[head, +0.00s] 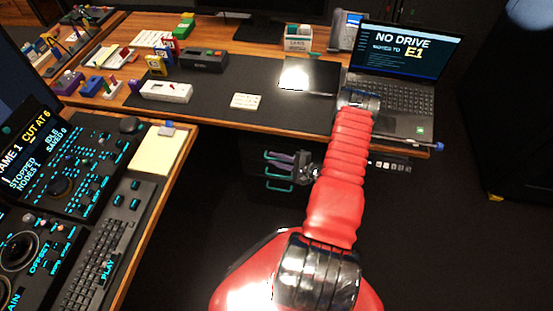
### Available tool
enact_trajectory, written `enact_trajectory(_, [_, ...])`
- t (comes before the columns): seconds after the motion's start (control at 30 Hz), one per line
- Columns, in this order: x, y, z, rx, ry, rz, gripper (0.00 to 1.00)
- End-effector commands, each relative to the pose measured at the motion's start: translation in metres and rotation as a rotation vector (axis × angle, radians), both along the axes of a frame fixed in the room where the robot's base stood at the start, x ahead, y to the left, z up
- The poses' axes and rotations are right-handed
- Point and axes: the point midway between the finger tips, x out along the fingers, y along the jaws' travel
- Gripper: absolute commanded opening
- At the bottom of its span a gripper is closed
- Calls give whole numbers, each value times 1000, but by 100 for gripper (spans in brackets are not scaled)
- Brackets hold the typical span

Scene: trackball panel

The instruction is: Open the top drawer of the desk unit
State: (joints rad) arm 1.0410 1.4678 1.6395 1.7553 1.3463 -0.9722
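The desk unit (258,168) is a dark block of drawers under the far wooden desk, in deep shadow. Several teal handles show one above another on its front. The top drawer's handle (275,155) is the uppermost teal bar. My gripper (287,167) is at the end of my red arm, directly in front of or beside these handles. Its dark body and purplish fingers overlap the handles in the picture. I cannot tell whether it touches a handle or whether its fingers are open or shut. My arm and gripper hide the right part of the unit's front.
The far desk (215,118) holds a laptop (395,85), a white card (245,101), small boxes and devices. A control console (70,190) with a keyboard and yellow notepad (157,152) stands at the left. The dark floor between console and desk unit looks clear.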

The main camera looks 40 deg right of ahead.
Motion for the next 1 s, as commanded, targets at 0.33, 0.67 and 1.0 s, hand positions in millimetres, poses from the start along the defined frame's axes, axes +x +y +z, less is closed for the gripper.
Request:
enact_trajectory(0.33, [0, 0, 0, 0, 0, 0, 1])
enact_trajectory(0.67, [-1, 0, 0, 0, 1, 1, 0])
enact_trajectory(1.0, [-3, -1, -1, -1, 2, -5, 0])
